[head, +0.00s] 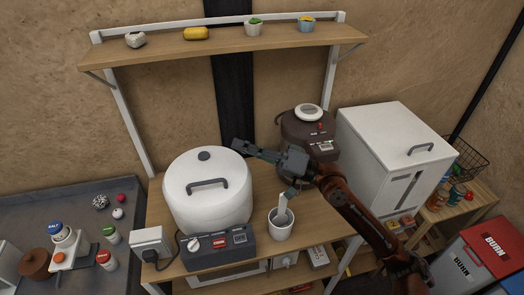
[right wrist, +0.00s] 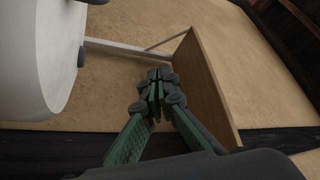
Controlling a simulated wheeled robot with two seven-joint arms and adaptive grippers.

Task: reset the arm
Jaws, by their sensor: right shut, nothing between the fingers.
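My right gripper (head: 240,148) is shut and empty. Its arm comes in from the lower right, over the wooden counter (head: 258,205), and the fingers point left. In the head view the fingertips appear just right of the white rounded cooker (head: 205,207), in front of the dark post (head: 230,95); I cannot tell the exact gap. In the right wrist view the closed green-and-black fingertips (right wrist: 158,80) meet with nothing between them, with the cooker's white side (right wrist: 50,60) at the left. My left gripper is in neither view.
A brown cooker (head: 292,124) stands behind my right wrist. A white cup (head: 279,232) with a utensil is below it, and a white cabinet (head: 385,140) is to the right. A wooden shelf (head: 225,44) with small items hangs above. A control box (head: 217,243) sits in front.

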